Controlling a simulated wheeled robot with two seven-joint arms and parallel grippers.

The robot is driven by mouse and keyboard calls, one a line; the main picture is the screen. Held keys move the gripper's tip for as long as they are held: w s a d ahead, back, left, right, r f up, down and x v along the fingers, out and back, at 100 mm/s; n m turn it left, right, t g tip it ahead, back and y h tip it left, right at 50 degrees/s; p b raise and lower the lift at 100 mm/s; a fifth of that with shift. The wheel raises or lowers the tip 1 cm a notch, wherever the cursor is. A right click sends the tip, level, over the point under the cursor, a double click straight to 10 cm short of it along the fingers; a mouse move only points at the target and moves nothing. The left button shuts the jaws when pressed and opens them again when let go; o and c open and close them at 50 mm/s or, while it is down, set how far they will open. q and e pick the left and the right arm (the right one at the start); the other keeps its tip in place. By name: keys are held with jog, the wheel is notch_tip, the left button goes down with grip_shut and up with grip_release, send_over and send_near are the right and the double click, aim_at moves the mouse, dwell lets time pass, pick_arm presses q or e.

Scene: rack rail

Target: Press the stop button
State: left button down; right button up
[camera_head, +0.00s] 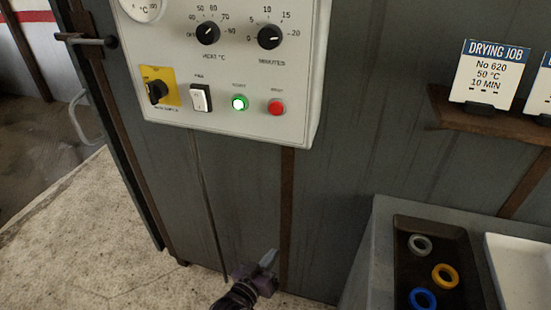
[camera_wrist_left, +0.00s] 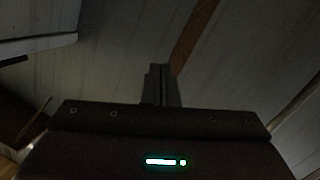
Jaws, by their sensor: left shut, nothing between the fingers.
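The red stop button (camera_head: 276,107) sits at the lower right of the pale control panel (camera_head: 225,75) in the head view. A lit green start button (camera_head: 239,103) is just left of it. My left gripper (camera_head: 268,259) is well below the panel, near the bottom of the grey cabinet, apart from the buttons. Its fingers are shut and empty; they also show closed together in the left wrist view (camera_wrist_left: 160,85). The stop button does not show in the left wrist view. My right gripper is not in view.
The panel also carries a heat dial (camera_head: 208,33), a minutes dial (camera_head: 269,37), a white fan switch (camera_head: 200,98) and a yellow-backed main switch (camera_head: 158,90). At right, a dark tray (camera_head: 436,236) holds three rings below a drying job card (camera_head: 488,74).

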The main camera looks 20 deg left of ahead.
pick_arm(q)
notch_tip(320, 180, up, 20)
jog(key=w+f+t+h+p, duration=0.1)
jog(key=t+h, duration=0.1)
jog(key=t, duration=0.3)
jog(key=m+t+h, duration=0.1)
jog(key=t+h, duration=0.2)
jog(key=t, duration=0.1)
send_near(276, 109)
jog(key=s+d+r, duration=0.2)
jog(key=s+r, duration=0.4)
jog(key=s, duration=0.1)
jog(key=shift+w+a+f+p, duration=0.2)
jog(key=shift+w+p, duration=0.1)
jog(key=shift+p, duration=0.15)
jog(key=w+b, duration=0.1)
jog(key=w, duration=0.8)
jog(key=shift+d, duration=0.15)
jog(key=shift+s, duration=0.1)
jog(key=shift+w, duration=0.45)
